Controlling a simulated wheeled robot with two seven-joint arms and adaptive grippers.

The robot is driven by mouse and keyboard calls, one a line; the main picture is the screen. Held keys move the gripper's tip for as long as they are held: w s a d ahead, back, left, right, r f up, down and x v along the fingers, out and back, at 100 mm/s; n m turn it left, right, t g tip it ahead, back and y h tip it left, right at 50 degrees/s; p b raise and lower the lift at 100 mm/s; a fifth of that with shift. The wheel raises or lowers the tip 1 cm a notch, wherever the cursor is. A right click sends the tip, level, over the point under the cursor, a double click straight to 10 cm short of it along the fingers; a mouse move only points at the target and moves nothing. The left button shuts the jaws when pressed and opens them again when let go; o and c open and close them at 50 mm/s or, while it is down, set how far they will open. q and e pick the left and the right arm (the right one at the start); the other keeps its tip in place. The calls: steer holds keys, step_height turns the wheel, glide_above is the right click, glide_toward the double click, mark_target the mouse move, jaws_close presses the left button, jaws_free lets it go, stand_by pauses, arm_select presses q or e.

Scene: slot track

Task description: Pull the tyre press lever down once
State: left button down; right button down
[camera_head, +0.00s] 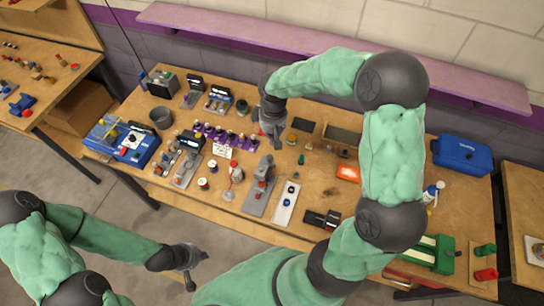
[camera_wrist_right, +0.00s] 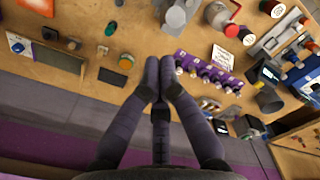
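A grey upright press on a flat grey base (camera_head: 257,197), which looks like the tyre press (camera_head: 265,167), stands near the middle of the bench front. A small red part shows at its foot. Its lever is too small to make out clearly. My right gripper (camera_head: 272,132) points down over the bench behind the press, apart from it. In the right wrist view, the right gripper's fingertips (camera_wrist_right: 160,80) are together with nothing seen between them. A grey part of the press (camera_wrist_right: 176,15) shows at the top edge there. My left gripper (camera_head: 190,275) hangs in front of the bench, empty.
A purple rack (camera_head: 222,134) with several small pieces is left of my right gripper. A white strip with blue rings (camera_head: 286,203) lies right of the press. A blue case (camera_head: 462,155) is at the right.

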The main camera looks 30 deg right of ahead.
steer(key=r, duration=0.1)
steer(key=r+p, duration=0.1)
steer(key=d+r+p, duration=0.1)
steer(key=shift+w+r, duration=0.15)
steer(key=shift+w, duration=0.2)
stand_by(0.6)
